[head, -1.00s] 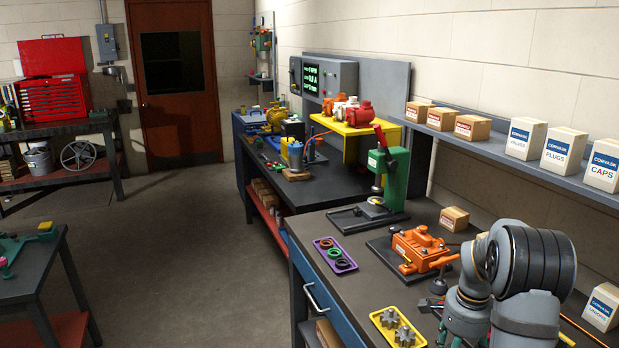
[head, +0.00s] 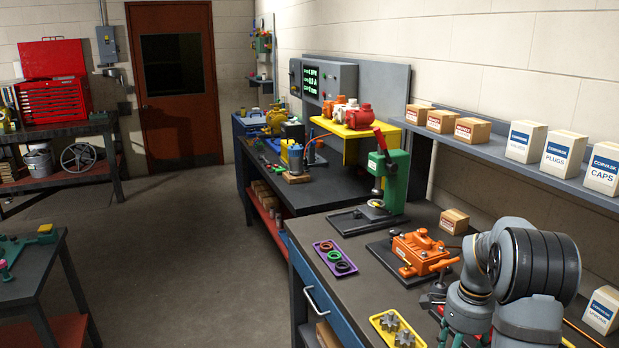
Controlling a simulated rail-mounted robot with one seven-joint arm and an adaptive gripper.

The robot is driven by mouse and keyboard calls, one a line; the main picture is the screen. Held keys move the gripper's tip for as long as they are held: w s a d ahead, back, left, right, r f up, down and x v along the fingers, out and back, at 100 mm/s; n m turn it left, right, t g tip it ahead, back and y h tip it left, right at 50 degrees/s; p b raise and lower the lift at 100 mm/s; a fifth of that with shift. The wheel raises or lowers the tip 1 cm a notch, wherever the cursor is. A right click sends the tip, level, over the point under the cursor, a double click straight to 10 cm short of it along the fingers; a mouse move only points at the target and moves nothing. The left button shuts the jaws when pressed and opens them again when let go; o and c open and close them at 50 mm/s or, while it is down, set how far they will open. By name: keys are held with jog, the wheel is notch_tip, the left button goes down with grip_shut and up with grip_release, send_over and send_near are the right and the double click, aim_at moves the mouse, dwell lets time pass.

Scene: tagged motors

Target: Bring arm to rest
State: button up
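My arm (head: 535,265) stands at the lower right of the head view, folded over the near workbench (head: 385,290). Its grey links and dark ribbed joint cover part of the bench top. Nothing held can be seen.
Near the arm are an orange housing (head: 420,252), a yellow tray (head: 397,328) with gears, a purple tray (head: 335,257) with rings and a green press (head: 392,185). White boxes (head: 563,152) line the wall shelf. The floor (head: 180,250) at left is clear.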

notch_tip(320, 180, down, 4)
jog(key=shift+s, duration=0.15)
jog(key=r, duration=0.4)
jog(key=shift+w, duration=0.2)
jog(key=s+a+r+n+p, duration=0.7)
jog(key=s+a+r+n, duration=0.5)
jog(key=s+a+r, duration=0.3)
jog(key=shift+s+r+n, duration=0.4)
jog(key=shift+s+r, duration=0.35)
jog(key=shift+s, duration=0.45)
